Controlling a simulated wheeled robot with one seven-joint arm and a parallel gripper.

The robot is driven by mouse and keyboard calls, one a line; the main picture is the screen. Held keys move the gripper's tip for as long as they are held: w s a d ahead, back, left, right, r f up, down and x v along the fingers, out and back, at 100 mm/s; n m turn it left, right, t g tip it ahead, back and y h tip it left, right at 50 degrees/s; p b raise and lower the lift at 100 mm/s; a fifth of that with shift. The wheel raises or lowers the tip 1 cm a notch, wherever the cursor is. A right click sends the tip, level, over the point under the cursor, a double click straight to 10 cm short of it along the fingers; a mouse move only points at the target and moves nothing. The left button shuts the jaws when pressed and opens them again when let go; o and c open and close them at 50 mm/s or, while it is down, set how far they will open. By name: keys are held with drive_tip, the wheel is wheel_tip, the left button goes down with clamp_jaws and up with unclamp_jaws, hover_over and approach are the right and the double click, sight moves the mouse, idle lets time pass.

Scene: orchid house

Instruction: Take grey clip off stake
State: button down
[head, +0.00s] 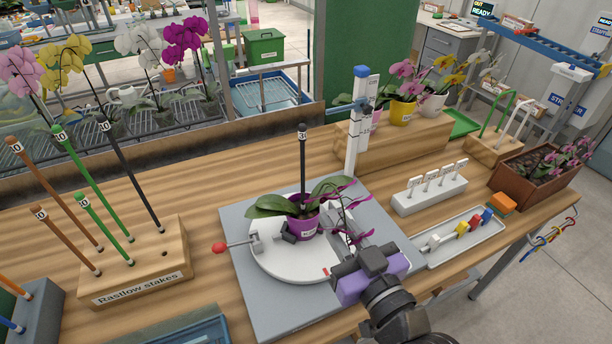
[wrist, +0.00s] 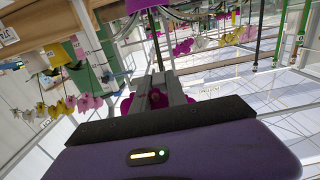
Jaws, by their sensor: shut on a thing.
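A purple pot (head: 306,226) holds the orchid on a white turntable (head: 290,265). A dark stake (head: 303,155) stands upright in it. The magenta flower spike (head: 350,215) leans right, away from the stake. My gripper (head: 371,254) is right of and in front of the pot, low beside the lower flowers and apart from the stake. In the wrist view its fingers (wrist: 156,80) are close together with magenta petals around them. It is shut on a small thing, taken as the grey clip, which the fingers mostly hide. I see no clip clearly on the stake.
A grey tray (head: 428,262) of coloured clips lies to the right, beside a white label block (head: 430,197). A white measuring post (head: 357,140) stands behind the turntable. A wooden stake block (head: 135,288) is at left. A red-knobbed lever (head: 220,247) sticks out left of the turntable.

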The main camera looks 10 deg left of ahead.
drive_tip(key=shift+s+d, duration=0.1)
drive_tip(key=shift+s, duration=0.1)
drive_tip(key=shift+s+d, duration=0.2)
drive_tip(key=shift+s, duration=0.1)
drive_tip(key=shift+s+d, duration=0.1)
drive_tip(key=shift+s, duration=0.05)
